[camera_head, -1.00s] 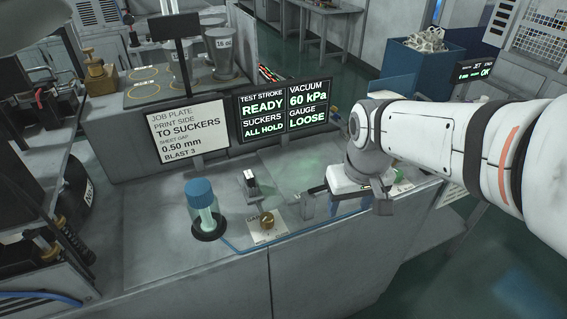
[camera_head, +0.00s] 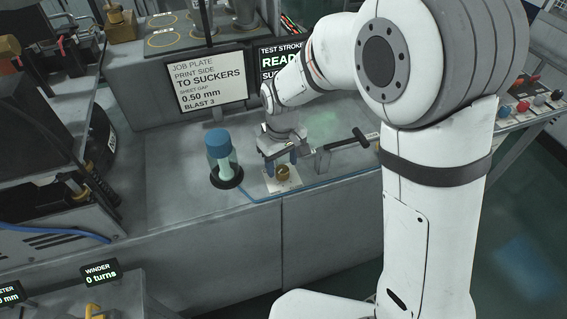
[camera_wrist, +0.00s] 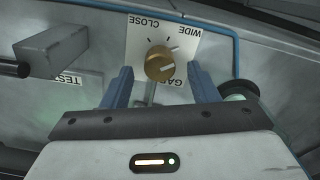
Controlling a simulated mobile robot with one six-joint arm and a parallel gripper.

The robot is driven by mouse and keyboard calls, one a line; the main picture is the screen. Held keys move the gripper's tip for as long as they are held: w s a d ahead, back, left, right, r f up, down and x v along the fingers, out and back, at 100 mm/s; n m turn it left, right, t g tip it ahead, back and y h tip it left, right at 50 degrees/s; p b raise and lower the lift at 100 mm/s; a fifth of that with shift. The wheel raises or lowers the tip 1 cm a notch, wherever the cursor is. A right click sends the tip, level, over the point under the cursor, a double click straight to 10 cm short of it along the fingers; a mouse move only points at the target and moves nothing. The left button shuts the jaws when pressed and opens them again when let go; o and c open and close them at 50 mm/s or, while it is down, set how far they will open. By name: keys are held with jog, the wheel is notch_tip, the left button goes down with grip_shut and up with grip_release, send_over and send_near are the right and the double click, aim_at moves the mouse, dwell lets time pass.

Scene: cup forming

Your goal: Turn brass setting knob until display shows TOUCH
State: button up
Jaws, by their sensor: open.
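The brass setting knob (camera_wrist: 159,64) sits on a white plate (camera_wrist: 139,38) marked CLOSE and WIDE, with a partly hidden third label. A pale line on the knob points toward the picture's right. My gripper (camera_wrist: 160,72) is open, with its blue fingers on either side of the knob in the wrist view; I cannot tell how far above it they are. In the head view the knob (camera_head: 283,172) shows just in front of my gripper (camera_head: 282,158). The display (camera_head: 275,55) is mostly hidden by my arm, including its GAUGE reading.
A black-handled lever (camera_head: 350,141) is to the right. A blue hose (camera_head: 262,200) runs along the bench front. The job plate sign (camera_head: 208,82) stands behind.

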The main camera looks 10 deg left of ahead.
jog(key=shift+f, duration=0.85)
jog(key=shift+c, duration=0.4)
jog(key=c, duration=0.9)
